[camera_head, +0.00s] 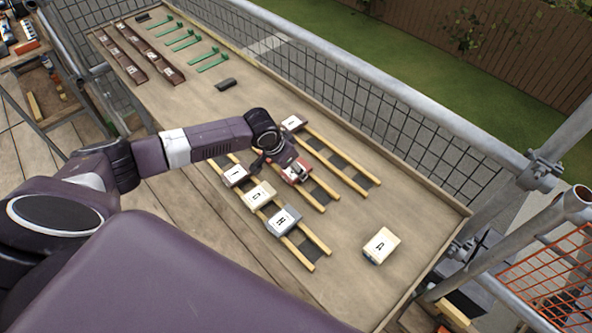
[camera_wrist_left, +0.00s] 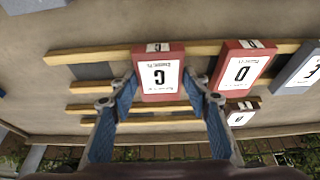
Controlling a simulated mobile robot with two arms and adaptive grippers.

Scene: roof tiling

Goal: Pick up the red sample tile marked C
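The red tile marked C (camera_wrist_left: 160,78) lies on wooden rails in the left wrist view, its white label upside down. My left gripper (camera_wrist_left: 162,82) is open, with one blue-padded finger on each side of this tile; I cannot tell whether they touch it. In the head view, my left gripper (camera_head: 277,163) is low over the rails and partly hides a red tile (camera_head: 298,174) there. Another red tile with a D-like letter (camera_wrist_left: 242,72) lies just right of it in the wrist view. My right gripper is not in view.
In the head view, tiles I (camera_head: 235,175), G (camera_head: 258,195) and H (camera_head: 284,220) are on the near rails. Cream tile A (camera_head: 381,245) lies apart on the table. Metal railings border the workplace.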

